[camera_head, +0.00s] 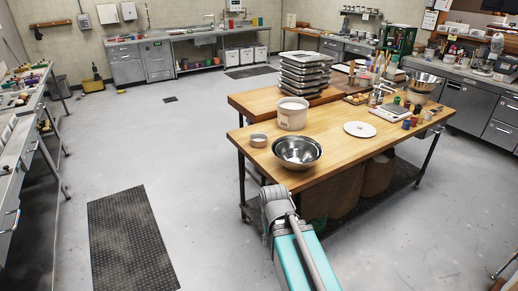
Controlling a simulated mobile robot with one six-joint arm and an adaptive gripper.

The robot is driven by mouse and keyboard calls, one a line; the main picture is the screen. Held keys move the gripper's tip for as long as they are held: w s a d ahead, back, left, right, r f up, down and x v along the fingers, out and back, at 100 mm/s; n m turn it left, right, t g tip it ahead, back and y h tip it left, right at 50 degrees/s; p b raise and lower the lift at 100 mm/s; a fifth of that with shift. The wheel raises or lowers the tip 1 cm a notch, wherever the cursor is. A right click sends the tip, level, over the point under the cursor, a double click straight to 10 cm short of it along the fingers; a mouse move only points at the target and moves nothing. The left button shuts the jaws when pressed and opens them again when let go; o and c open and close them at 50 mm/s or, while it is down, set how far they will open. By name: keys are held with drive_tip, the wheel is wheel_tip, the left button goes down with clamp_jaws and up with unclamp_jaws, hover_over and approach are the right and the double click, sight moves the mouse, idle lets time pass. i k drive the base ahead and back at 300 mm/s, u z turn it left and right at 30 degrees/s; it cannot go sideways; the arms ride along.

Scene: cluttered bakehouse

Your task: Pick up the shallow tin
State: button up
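A small, low, round grey tin (258,140) stands upright on the near left part of the wooden worktable (350,145), close to its left edge. It is the best match for the shallow tin. Its side and open top show, with nothing touching it. My teal and grey arm rises from the bottom of the picture to a grey joint just in front of the table's near edge, to the right of and below the tin. My gripper cannot be made out in this view.
A steel mixing bowl (297,151) stands just right of the tin, and a white tub (292,113) behind it. A white plate (360,129), a stack of trays (305,74) and several jars crowd the table farther back. The floor left of the table is open, with a dark mat (131,240).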

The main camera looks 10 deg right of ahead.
sight(259, 140)
drive_tip(key=k, duration=0.8)
drive_tip(key=z, duration=0.45)
drive_tip(key=i, duration=2.1)
drive_tip(key=u, duration=0.5)
